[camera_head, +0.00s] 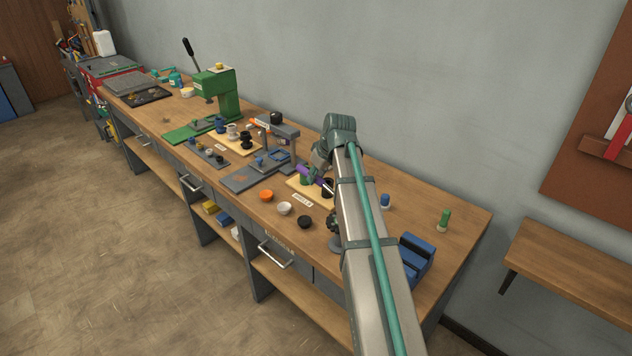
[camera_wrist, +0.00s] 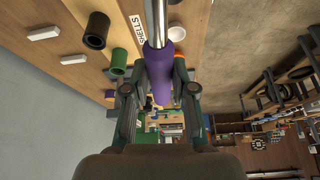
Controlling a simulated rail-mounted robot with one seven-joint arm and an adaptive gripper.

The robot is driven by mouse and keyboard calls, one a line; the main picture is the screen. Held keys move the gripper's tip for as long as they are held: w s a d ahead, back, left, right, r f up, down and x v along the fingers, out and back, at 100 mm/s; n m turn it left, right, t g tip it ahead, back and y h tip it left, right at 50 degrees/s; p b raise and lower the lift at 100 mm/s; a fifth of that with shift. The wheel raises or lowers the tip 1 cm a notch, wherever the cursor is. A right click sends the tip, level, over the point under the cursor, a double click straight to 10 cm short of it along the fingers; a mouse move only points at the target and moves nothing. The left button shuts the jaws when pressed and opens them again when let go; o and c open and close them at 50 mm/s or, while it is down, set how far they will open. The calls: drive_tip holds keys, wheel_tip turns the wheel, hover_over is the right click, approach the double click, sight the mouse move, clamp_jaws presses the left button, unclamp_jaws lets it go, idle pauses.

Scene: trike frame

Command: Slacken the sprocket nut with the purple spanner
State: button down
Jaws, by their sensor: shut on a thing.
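My gripper (camera_head: 318,168) hangs over the right part of the long workbench, just above a pale board. It is shut on the purple spanner (camera_head: 309,174). In the wrist view the spanner's purple handle (camera_wrist: 160,72) lies between the two fingers, and its bright metal shaft runs up out of the top of the picture. The spanner's working end is not in view there. I cannot make out the sprocket nut in either view. A dark round part (camera_head: 333,222) shows beside my arm, which hides much of the bench behind it.
The pale board (camera_head: 297,185), labelled "SHELLS", holds green (camera_wrist: 118,60) and black (camera_wrist: 96,32) cylinders. Orange (camera_head: 266,195), white (camera_head: 284,208) and black (camera_head: 305,221) caps lie in front. A blue vise-like block (camera_head: 416,258) sits right of my arm; a green press (camera_head: 222,95) stands left.

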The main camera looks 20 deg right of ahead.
drive_tip(key=shift+w+d, duration=0.1)
drive_tip(key=shift+w, duration=0.05)
idle(0.3)
drive_tip(key=shift+f+b, duration=1.25)
drive_tip(key=shift+f, duration=1.4)
drive_tip(key=shift+f+b, duration=0.4)
drive_tip(key=shift+f, duration=0.65)
idle(0.4)
drive_tip(key=c, duration=1.6)
unclamp_jaws()
clamp_jaws()
